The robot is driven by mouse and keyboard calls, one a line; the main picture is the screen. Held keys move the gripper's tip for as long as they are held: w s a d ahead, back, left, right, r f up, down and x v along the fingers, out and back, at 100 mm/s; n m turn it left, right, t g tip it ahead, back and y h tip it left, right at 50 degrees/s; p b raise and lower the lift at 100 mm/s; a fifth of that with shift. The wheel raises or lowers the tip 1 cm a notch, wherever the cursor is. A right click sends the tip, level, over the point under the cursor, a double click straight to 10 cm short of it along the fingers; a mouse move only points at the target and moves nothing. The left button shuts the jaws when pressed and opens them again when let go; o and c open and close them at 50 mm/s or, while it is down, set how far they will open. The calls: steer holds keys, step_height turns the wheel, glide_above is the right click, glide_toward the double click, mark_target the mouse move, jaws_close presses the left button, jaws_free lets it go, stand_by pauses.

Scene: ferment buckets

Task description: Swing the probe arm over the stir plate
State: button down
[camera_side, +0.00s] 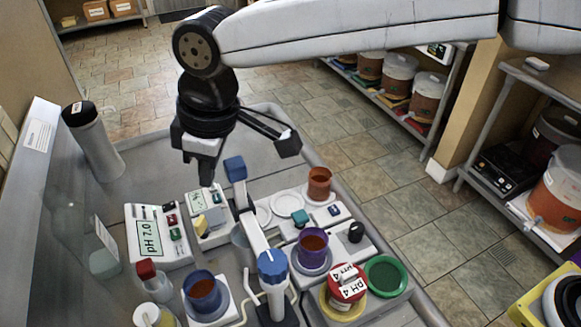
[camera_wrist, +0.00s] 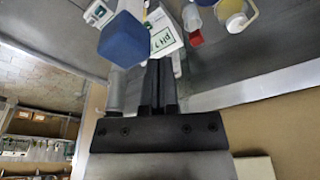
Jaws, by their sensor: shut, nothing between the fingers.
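The probe arm (camera_side: 250,222) is a white bar on a stand with a blue round cap (camera_side: 272,266) at its near end and a blue block (camera_side: 235,168) at its far end. The blue block also looms large in the wrist view (camera_wrist: 126,40), left of my fingertips. The likely stir plate (camera_side: 338,262) is a white unit with a black knob, right of the probe arm; a purple cup of reddish liquid (camera_side: 313,247) stands on it. My gripper (camera_side: 208,178) points down, shut and empty, just left of the blue block; it also shows in the wrist view (camera_wrist: 160,68). Contact cannot be told.
A pH 7.0 meter (camera_side: 152,236) lies left of my gripper. A red-brown cup (camera_side: 319,184) is behind. A tall grey cylinder (camera_side: 94,145) stands far left.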

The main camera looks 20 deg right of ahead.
mark_target(230, 161)
stand_by(0.4)
steer(key=shift+w+d, duration=0.15)
steer(key=shift+d, duration=0.65)
steer(key=shift+w+d, duration=0.15)
steer(key=shift+d, duration=0.7)
